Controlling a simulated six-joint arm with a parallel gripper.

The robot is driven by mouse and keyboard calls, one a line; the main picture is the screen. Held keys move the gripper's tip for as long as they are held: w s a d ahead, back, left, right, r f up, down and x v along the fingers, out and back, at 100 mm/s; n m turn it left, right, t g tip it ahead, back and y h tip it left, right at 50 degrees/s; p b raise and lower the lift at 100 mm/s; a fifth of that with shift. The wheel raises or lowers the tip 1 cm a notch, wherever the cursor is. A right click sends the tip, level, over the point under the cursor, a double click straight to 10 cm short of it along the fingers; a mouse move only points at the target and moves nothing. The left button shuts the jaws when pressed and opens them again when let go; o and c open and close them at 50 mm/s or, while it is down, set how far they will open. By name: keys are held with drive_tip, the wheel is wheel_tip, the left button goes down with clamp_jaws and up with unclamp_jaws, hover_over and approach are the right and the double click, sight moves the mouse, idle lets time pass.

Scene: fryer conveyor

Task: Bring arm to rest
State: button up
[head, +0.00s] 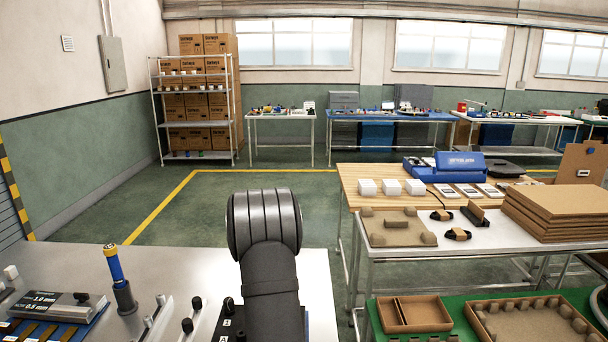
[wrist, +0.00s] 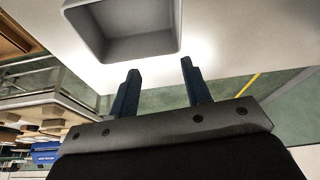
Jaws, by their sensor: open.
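My gripper (wrist: 160,66) shows in the wrist view with its two dark blue fingers apart and nothing between them. A grey open-topped bin (wrist: 68,42) is just beyond the fingertips; I cannot tell its exact distance. In the head view my dark arm rises at the bottom middle, and the gripper itself cannot be made out there.
A metal-topped table (head: 190,265) at lower left holds a blue-and-yellow tool (head: 115,265) in a dark stand. At right, a white table (head: 380,268) carries stacked cardboard (head: 555,212). Below it, a green surface (head: 455,308) holds cardboard trays. Open floor (head: 160,218) lies beyond.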

drive_tip(key=w+d+m+h, duration=0.1)
drive_tip(key=w+d+m, duration=0.1)
drive_tip(key=d, duration=0.8)
drive_tip(key=shift+w+d+f+m, duration=0.3)
drive_tip(key=shift+w+d, duration=0.1)
drive_tip(key=shift+w, duration=0.2)
